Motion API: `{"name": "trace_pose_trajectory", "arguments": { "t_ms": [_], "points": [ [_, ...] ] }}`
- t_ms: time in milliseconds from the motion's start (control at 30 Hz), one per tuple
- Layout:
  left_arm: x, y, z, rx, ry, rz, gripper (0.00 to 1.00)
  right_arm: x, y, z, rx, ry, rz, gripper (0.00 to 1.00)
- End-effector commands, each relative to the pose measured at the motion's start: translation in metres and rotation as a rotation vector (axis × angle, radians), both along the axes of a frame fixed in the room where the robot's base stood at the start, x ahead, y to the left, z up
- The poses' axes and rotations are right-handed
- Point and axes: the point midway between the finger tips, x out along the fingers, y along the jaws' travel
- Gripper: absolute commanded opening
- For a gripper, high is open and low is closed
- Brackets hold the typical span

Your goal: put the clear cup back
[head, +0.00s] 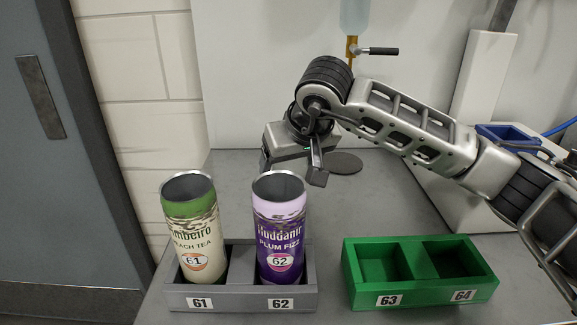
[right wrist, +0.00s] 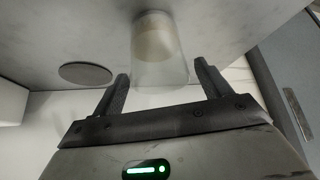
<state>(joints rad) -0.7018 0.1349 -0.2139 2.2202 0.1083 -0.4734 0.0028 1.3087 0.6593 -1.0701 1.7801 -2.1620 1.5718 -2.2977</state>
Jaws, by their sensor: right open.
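The clear cup (right wrist: 160,62) shows in the right wrist view, see-through with a pale patch inside. It stands on the grey counter between and just beyond my right gripper's fingertips. My right gripper (right wrist: 161,75) is open, one finger on each side of the cup, with small gaps seen. In the head view my right gripper (head: 291,166) is low over the back of the counter, and I cannot make out the cup there. A dark round disc (head: 345,163) lies on the counter beside the gripper; it also shows in the right wrist view (right wrist: 85,73). My left gripper is not in view.
A grey two-slot holder (head: 240,298) at the front holds a green can (head: 190,215) in slot 61 and a purple can (head: 279,215) in slot 62. A green holder (head: 424,295), slots 63 and 64, is empty. A tap (head: 376,51) hangs above the back.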

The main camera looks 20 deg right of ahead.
Motion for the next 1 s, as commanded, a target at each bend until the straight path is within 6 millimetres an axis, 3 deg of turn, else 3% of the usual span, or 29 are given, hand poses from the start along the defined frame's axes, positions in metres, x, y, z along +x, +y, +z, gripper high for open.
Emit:
{"name": "trace_pose_trajectory", "arguments": {
  "t_ms": [200,400,600,1000],
  "points": [
    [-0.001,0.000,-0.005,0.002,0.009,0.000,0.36,-0.026,-0.003,0.043,0.000,-0.006,-0.001,0.77],
    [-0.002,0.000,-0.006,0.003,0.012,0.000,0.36,-0.046,-0.005,0.072,0.000,-0.003,0.000,0.77],
    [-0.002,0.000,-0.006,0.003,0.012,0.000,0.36,-0.054,-0.006,0.085,0.000,0.000,0.000,0.77],
    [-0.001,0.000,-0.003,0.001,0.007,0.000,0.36,-0.055,-0.006,0.085,0.000,0.001,0.000,0.77]
  ]
}}
